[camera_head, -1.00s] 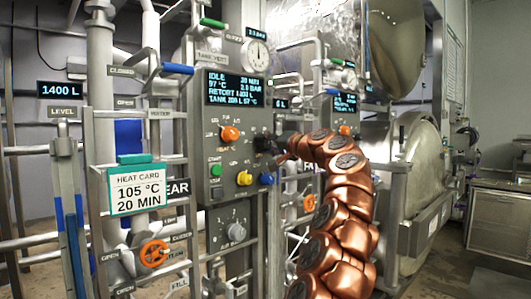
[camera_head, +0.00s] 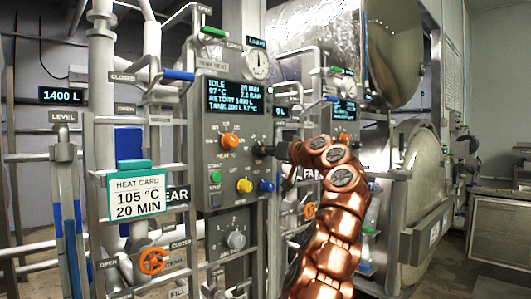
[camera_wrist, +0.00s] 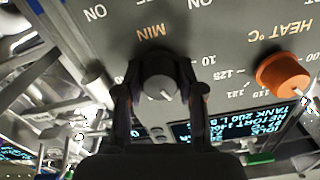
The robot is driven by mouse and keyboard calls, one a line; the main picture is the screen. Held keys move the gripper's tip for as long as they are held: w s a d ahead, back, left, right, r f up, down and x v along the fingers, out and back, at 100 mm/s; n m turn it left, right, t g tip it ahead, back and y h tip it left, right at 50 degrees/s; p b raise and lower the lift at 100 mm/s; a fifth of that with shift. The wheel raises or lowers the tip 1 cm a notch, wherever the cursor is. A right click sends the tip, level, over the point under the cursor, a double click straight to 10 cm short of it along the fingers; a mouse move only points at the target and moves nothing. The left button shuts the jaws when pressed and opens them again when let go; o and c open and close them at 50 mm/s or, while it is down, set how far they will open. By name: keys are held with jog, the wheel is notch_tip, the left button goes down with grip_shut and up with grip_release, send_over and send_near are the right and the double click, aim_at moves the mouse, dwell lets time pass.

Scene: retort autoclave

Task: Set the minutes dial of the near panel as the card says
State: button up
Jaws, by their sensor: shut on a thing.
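The near panel (camera_head: 213,130) is a grey upright box with a lit display (camera_head: 235,97). The heat card (camera_head: 137,196) hangs on the rails to its left and reads 105 °C, 20 MIN. The minutes dial (camera_wrist: 158,84) is a grey knob with a pale pointer line, beside the letters MIN in the wrist view. My gripper (camera_wrist: 158,76) is shut on this dial, one dark finger on each side. In the head view my gripper (camera_head: 271,151) hides most of the dial. The display reads IDLE; its minutes figure looks like 29 but is small.
An orange heat dial (camera_head: 229,140) sits close to the left of my gripper. Green (camera_head: 215,177), yellow (camera_head: 244,185) and blue (camera_head: 266,186) controls lie below. A second panel (camera_head: 343,115) and the round retort door stand to the right. Pipes and rails crowd the left.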

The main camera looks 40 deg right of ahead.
jog(key=shift+n, duration=0.3)
jog(key=o, duration=1.1)
jog(key=shift+o, duration=0.2)
jog(key=s, duration=1.2)
